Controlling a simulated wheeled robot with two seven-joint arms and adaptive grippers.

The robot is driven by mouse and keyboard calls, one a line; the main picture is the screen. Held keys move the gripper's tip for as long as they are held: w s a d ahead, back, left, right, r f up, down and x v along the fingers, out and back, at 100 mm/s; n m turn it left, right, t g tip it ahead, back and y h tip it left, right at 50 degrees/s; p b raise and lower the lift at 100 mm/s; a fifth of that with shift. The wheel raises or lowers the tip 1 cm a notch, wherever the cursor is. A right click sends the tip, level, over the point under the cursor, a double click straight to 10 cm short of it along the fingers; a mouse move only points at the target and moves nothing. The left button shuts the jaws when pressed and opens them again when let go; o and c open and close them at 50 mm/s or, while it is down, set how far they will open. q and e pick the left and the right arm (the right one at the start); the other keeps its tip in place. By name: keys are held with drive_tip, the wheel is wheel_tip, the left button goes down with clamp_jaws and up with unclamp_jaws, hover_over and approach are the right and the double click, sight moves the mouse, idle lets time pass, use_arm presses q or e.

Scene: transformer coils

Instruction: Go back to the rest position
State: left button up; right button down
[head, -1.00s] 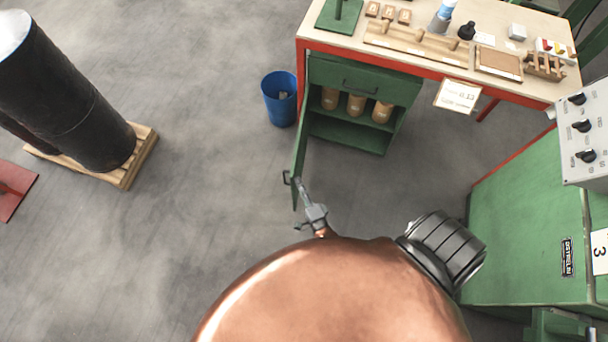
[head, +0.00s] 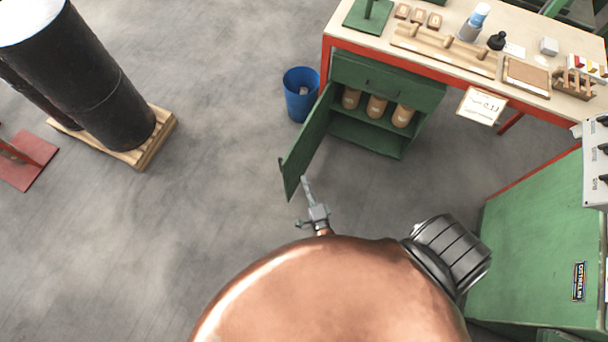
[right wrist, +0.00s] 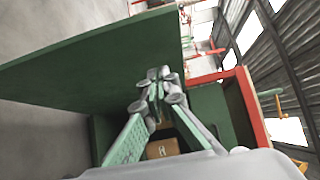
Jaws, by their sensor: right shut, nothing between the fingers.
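My right gripper (head: 306,182) shows in the head view just right of the free edge of the open green cabinet door (head: 308,143). Its fingers are shut and empty. In the right wrist view the closed fingertips (right wrist: 158,78) appear in front of the green door panel (right wrist: 90,62). I cannot tell whether they touch it. The green cabinet (head: 388,78) stands open under the workbench, with several tan cylinders (head: 376,106) on its shelf. My left gripper is not in view.
A blue bin (head: 301,95) stands left of the cabinet. The workbench (head: 345,40) is at the upper right and a green machine (head: 540,230) at the right. Black cylinders (head: 95,85) stand on a wooden pallet (head: 160,138) at the left. The floor between is clear.

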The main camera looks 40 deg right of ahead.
drive_tip(key=v, duration=0.5)
drive_tip(key=shift+s+a, duration=0.15)
drive_tip(key=shift+s, duration=0.2)
